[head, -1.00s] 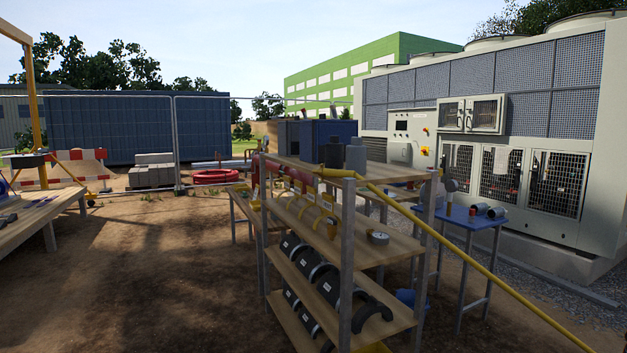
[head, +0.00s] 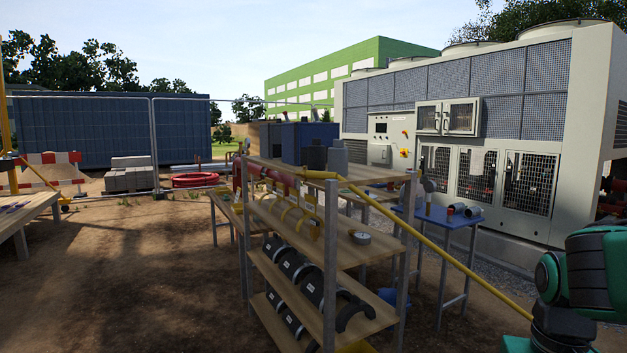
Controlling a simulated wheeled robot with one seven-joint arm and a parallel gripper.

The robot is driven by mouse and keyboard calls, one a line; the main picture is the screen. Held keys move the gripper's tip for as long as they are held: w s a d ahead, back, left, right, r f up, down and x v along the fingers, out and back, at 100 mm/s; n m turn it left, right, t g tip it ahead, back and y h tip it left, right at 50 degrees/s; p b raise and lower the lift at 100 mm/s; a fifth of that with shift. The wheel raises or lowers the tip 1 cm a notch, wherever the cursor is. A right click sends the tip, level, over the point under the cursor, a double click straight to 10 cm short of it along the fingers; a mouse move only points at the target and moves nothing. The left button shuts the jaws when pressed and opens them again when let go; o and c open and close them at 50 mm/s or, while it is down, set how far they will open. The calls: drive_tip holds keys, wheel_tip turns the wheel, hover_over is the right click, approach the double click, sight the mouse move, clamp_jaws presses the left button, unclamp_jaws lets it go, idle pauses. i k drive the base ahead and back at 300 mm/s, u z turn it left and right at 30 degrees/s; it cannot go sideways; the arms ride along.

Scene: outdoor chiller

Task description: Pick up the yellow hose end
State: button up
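My gripper is not in view; only arm links show.
The wooden shelf rack (head: 384,264) holds black pipe shells (head: 314,289) and a round gauge (head: 361,237). Dark containers (head: 337,155) stand on top near the hose end. A blue table (head: 440,220) stands behind the hose. Bare ground lies left of the rack.

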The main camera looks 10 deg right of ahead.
sight(304, 174)
drive_tip(key=i, duration=0.9)
